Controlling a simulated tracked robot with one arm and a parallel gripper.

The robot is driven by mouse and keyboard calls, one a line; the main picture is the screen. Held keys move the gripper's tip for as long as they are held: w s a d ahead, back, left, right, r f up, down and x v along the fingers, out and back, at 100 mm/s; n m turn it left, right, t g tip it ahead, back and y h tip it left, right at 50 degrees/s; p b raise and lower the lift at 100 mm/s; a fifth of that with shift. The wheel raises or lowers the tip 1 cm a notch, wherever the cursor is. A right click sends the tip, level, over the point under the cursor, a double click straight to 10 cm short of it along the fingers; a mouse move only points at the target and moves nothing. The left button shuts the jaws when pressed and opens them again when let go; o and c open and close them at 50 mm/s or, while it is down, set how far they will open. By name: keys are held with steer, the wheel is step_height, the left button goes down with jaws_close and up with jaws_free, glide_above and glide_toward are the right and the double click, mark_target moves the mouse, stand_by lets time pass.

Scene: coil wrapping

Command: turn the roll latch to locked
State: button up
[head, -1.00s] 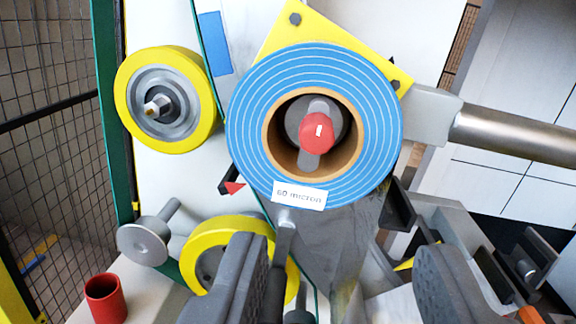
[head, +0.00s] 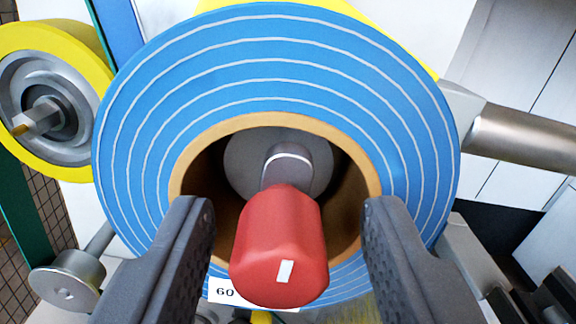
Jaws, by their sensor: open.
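The roll latch is a red knob (head: 280,245) on a grey bar (head: 288,165) at the hub inside the roll's cardboard core (head: 365,165). A white mark shows on the knob's front face. The blue film roll (head: 130,150) with pale rings surrounds the core. My gripper (head: 285,215) is open, with one dark finger on each side of the red knob. Visible gaps separate both fingers from the knob. The label (head: 222,292) on the roll is partly hidden behind the left finger and knob.
A yellow-rimmed roller (head: 85,60) stands at the left, with a small grey roller (head: 68,280) below it. A steel bar (head: 525,140) extends to the right of the roll. Dark machine parts (head: 510,300) lie at the lower right.

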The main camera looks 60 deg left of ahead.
steer(key=shift+w+a, duration=0.15)
steer(key=shift+a, duration=0.3)
